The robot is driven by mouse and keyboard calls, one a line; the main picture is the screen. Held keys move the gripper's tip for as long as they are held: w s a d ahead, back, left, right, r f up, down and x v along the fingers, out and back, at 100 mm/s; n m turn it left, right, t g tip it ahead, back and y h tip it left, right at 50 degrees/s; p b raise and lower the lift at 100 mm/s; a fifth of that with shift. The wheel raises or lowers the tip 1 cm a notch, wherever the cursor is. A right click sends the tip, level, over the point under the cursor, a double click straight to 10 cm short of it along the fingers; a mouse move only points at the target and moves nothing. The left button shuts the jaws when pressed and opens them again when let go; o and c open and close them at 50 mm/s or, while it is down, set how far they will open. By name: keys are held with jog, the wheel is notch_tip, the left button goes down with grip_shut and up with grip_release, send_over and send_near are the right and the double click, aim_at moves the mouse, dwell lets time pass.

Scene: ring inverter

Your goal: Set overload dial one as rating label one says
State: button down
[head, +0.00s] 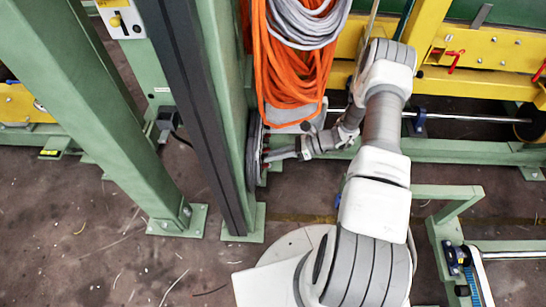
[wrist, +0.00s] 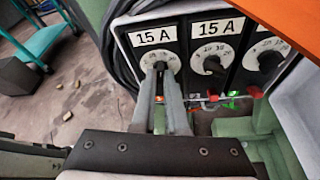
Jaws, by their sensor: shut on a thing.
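In the wrist view, a row of overload dials sits on a black and grey panel. The leftmost dial (wrist: 160,58) has a white scale and a black knob, under a rating label (wrist: 155,36) reading 15 A. My gripper (wrist: 160,70) is shut on this knob, and its fingers hide most of the pointer. The middle dial (wrist: 212,62) is under another label (wrist: 216,28) reading 15 A. The right dial (wrist: 267,60) is partly seen and its label is cut off. In the head view my gripper (head: 270,157) reaches the green post's side; the dials cannot be made out there.
Orange cable (head: 290,75) and grey cable (head: 310,25) hang in coils just above my gripper in the head view. Green posts (head: 95,110) stand to the left. Red buttons (wrist: 212,97) sit below the dials. A green frame (head: 450,195) stands at right.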

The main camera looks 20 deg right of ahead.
jog(key=shift+m, duration=0.3)
dwell(0.4)
jog(key=c, duration=0.9)
grip_release()
jog(key=shift+c, duration=0.2)
jog(key=p+v, duration=0.2)
jog(key=v, duration=1.5)
jog(key=shift+w+d, duration=0.2)
jog(key=shift+d, duration=0.1)
